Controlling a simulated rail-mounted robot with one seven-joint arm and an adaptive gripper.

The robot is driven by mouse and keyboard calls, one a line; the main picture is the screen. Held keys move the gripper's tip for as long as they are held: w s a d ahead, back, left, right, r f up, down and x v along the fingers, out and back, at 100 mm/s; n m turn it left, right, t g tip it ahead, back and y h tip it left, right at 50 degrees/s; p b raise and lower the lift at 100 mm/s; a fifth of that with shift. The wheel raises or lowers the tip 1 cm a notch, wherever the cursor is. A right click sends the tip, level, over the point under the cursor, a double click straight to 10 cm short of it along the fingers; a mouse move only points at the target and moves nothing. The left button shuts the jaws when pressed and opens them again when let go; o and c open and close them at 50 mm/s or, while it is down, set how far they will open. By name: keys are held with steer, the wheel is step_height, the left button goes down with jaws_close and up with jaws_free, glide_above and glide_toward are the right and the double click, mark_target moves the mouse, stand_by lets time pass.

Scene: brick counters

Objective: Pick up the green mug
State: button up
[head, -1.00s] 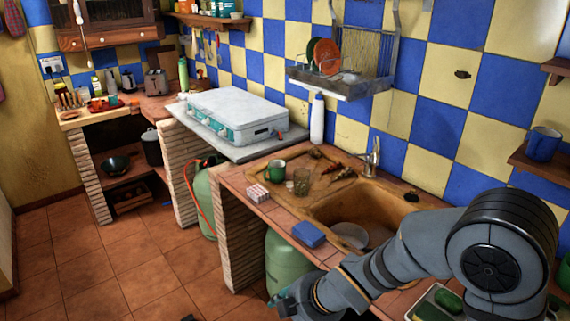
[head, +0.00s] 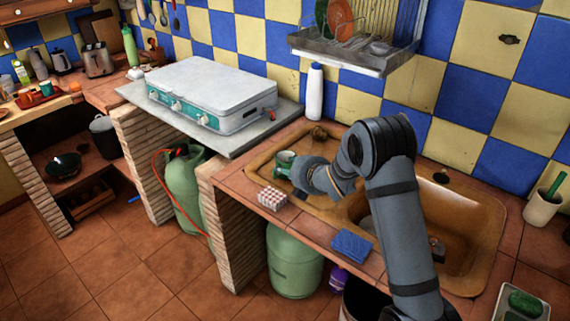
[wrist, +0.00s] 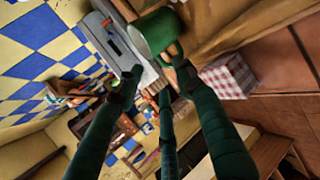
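The green mug (head: 285,159) stands on the tan sink board in the head view, just left of my arm's end. It is large at the top of the wrist view (wrist: 155,33), with its handle towards the fingers. My gripper (wrist: 160,78) is open, its dark green fingers spread, with nothing clearly held. The right fingertip is close to the mug handle; I cannot tell whether it touches. In the head view my wrist hides most of the gripper.
A red-and-white checked box (head: 272,198) sits near the counter's front edge, close to the mug. A blue sponge (head: 351,246) lies farther right by the sink (head: 465,220). A white bottle (head: 315,92) and a camping stove (head: 212,95) stand behind and left.

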steer(key=shift+x, duration=0.8)
steer(key=p+x, duration=0.3)
steer(key=x, duration=0.2)
steer(key=shift+w+a+r, duration=0.1)
steer(key=shift+w+a, duration=0.1)
steer(key=shift+a, duration=0.05)
steer(key=c, duration=0.3)
jaws_close()
